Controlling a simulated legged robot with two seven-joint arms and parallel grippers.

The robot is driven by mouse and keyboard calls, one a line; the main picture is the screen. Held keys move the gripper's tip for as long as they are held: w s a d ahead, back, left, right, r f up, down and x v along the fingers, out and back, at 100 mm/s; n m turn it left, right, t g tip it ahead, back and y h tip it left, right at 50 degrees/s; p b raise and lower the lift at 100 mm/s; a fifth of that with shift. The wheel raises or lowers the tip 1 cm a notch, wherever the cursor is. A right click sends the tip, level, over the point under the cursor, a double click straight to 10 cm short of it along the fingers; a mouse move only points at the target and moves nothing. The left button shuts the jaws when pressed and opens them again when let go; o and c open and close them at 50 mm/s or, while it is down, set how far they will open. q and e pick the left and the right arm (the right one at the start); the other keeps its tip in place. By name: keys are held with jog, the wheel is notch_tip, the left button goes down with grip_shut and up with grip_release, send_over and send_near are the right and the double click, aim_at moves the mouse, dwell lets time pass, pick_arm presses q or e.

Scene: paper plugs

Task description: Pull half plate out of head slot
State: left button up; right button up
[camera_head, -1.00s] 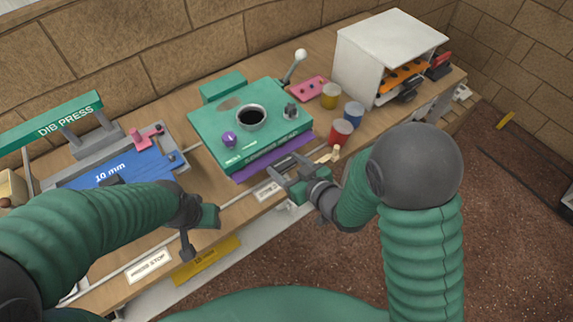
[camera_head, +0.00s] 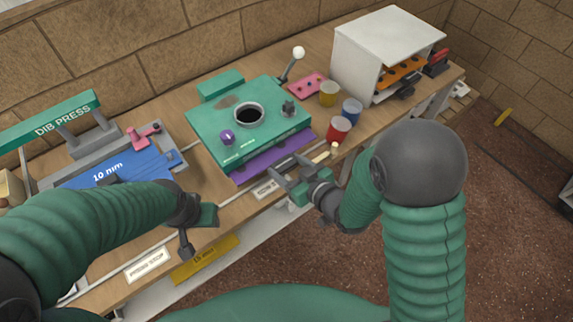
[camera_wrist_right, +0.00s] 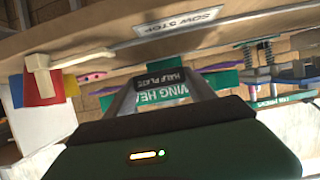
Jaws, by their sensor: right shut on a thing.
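The green head (camera_head: 240,115) stands on the bench with a round dark hole in its top. The purple half plate (camera_head: 270,160) sticks out of its front slot; its rear part is hidden inside the head. My right gripper (camera_head: 285,178) is at the plate's front edge. In the right wrist view, the gripper (camera_wrist_right: 160,90) is shut on the dark handle labelled HALF PLATE (camera_wrist_right: 160,78), with the head's green front (camera_wrist_right: 165,97) behind it. My left gripper (camera_head: 197,230) hangs over the bench's front edge, away from the head; its jaw opening is unclear.
The blue dib press bed (camera_head: 120,170) is left of the head. Red (camera_head: 339,130), blue (camera_head: 351,110) and yellow (camera_head: 328,94) pots stand to the right, near a white cabinet (camera_head: 365,60). Open space lies before the bench.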

pick_arm(q)
jog(key=shift+f, duration=0.1)
pick_arm(e)
jog(key=shift+s+d, duration=0.85)
jog(key=shift+s, duration=0.3)
pick_arm(q)
jog(key=w+p+v, duration=0.3)
jog(key=p+v, duration=1.1)
jog(key=p, duration=0.1)
jog(key=shift+v, duration=0.75)
pick_arm(e)
jog(key=s+d, duration=0.8)
jog(key=s, duration=0.4)
jog(key=shift+d, duration=0.35)
dwell(1.9)
pick_arm(q)
jog(key=shift+w, duration=0.3)
jog(key=shift+d+r+p, duration=0.1)
jog(key=shift+r+p, duration=0.3)
jog(key=shift+r, duration=0.1)
pick_arm(e)
jog(key=shift+s+d, duration=0.9)
jog(key=shift+s, duration=0.3)
